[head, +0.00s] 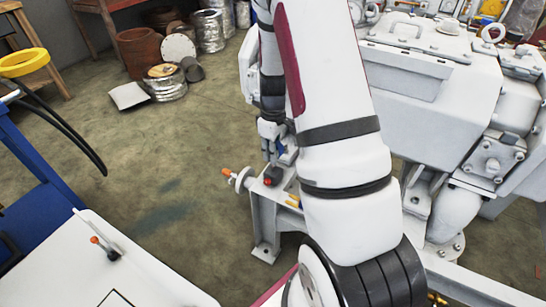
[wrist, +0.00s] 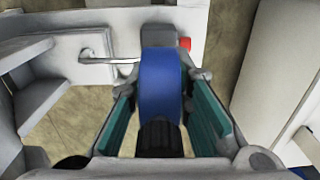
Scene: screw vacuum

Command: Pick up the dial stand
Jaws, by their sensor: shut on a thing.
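The dial stand shows in the wrist view as a rounded blue body (wrist: 160,85) with a black part below it. A dark block with a red end lies just beyond the blue body and seems to belong to it. My gripper (wrist: 162,105) is shut on the blue body, with a teal pad on each side. In the head view my gripper (head: 275,140) points down beside the pale machine frame, largely hidden behind my arm. I cannot tell whether the stand touches the frame.
A large pale machine (head: 430,90) stands close on the right. An orange-tipped fitting (head: 230,174) sticks out left from its frame. A white tabletop (head: 90,275) with an orange-tipped item (head: 103,246) is at lower left. Open floor (head: 150,180) lies between.

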